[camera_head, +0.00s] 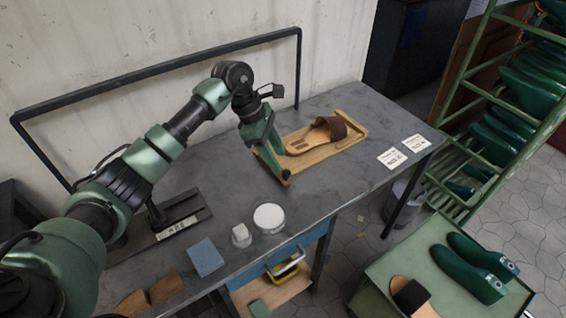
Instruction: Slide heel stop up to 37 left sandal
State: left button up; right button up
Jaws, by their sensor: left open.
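A tan sandal with a dark brown strap (334,127) lies on a wooden board (348,142) on the grey table. Its strap end points to the back right and its heel end to the left. My left gripper (277,172) is open, pointing down at the board's left end, by the sandal's heel. It hides most of the heel stop there, so I cannot tell whether the stop touches the heel or the fingers. Two white cards (391,158) lie at the table's right end; their print is too small to read. My right gripper is not in view.
A white round tin (269,217), small white block (241,235), blue block (205,257) and brown pieces (165,287) lie along the front edge. A dark device (182,212) sits left. A green cart (385,262) and a rack of green lasts (527,88) stand right.

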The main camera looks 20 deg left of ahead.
aim_at(285, 171)
pick_arm(q)
jog(key=x, duration=0.5)
jog(key=shift+d+f, duration=0.1)
jog(key=shift+s, duration=0.1)
grip_shut()
dwell(1.2)
